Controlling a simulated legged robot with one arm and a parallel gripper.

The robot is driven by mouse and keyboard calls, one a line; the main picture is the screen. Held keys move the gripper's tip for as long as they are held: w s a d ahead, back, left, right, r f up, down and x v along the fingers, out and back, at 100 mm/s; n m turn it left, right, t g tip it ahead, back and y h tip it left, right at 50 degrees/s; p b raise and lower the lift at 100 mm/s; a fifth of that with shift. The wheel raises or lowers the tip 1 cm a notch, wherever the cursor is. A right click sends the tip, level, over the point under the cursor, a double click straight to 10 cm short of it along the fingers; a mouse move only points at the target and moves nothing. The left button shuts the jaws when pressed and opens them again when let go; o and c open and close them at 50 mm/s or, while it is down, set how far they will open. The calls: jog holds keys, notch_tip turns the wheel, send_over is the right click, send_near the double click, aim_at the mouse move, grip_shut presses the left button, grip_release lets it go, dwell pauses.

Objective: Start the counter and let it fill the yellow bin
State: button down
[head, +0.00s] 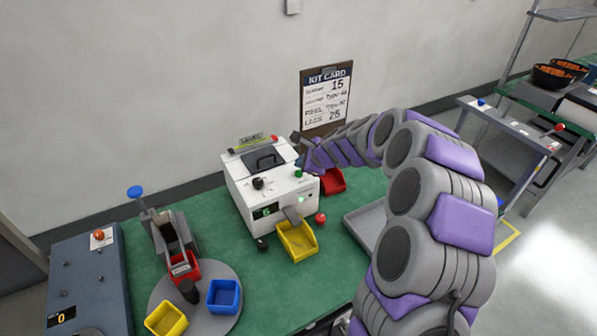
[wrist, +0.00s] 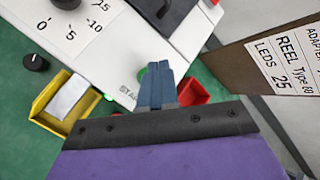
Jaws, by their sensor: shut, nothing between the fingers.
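The counter is a white box (head: 245,194) with knobs and a lit green spot on its front. Its chute (head: 291,214) leads to the yellow bin (head: 297,241), which also shows in the wrist view (wrist: 48,112) with a pale chute over it. A green button (head: 298,172) is on the counter; in the wrist view the green button (wrist: 142,75) by the "START" lettering is partly hidden behind my fingers. My gripper (wrist: 158,68) is shut and empty, its tips over or at this button; I cannot tell whether they touch it.
A red bin (head: 333,182) stands beside the counter. A grey tray (head: 366,224) lies to the right. At left are a lever device (head: 165,235), a yellow bin (head: 166,318) and a blue bin (head: 224,296).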

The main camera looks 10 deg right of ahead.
aim_at(302, 174)
notch_tip(302, 174, up, 3)
jog(key=shift+d+f+p, duration=0.1)
jog(key=shift+f+p, duration=0.05)
jog(key=shift+p, duration=1)
notch_tip(302, 174, up, 2)
jog(key=shift+r+p, duration=0.1)
jog(key=shift+p, duration=1.05)
jog(key=s+a+r+n+g, duration=0.25)
jog(key=s+a+n, duration=0.3)
jog(key=s, duration=0.55)
jog(key=s+a+r+n+g, duration=0.2)
jog(key=s+a+r+n, duration=0.3)
jog(key=s, duration=0.6)
jog(key=s+d+f+n+g+h, duration=0.1)
jog(key=s+d+n, duration=0.2)
jog(key=s, duration=0.7)
jog(key=s+d+f+n+g+h+b, duration=0.1)
jog(key=s+d+n+g+h, duration=0.1)
jog(key=s, duration=0.7)
jog(key=s+d+n+g+h, duration=0.1)
jog(key=s+d+n, duration=0.3)
jog(key=s, duration=0.6)
jog(key=shift+s+d+f+n+g+h, duration=0.3)
jog(key=shift+s+f+n+g, duration=0.1)
jog(key=shift+n+g, duration=0.3)
